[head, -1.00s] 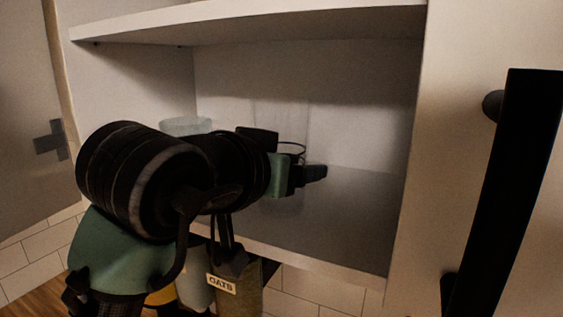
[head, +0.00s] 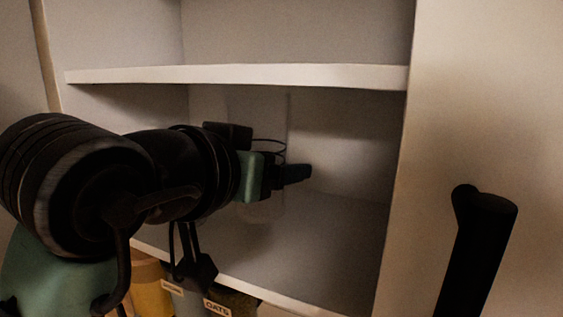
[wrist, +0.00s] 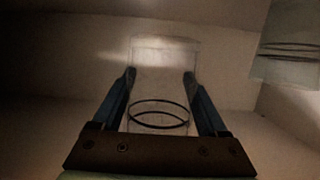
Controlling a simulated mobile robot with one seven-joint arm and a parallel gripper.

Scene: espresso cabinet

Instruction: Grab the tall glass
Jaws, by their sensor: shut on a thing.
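The tall glass (wrist: 163,62) is clear and hard to see, with dark rings around its lower part in the wrist view. It stands between the fingers of my gripper (wrist: 160,80), which is shut on it. In the head view the glass (head: 262,112) is inside the cabinet's lower compartment, partly hidden by my gripper (head: 290,172). I cannot tell whether its base touches the shelf floor.
A white shelf board (head: 240,75) runs above my arm. A black door handle (head: 480,250) is at the right. An oats container (head: 228,305) is below the cabinet.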

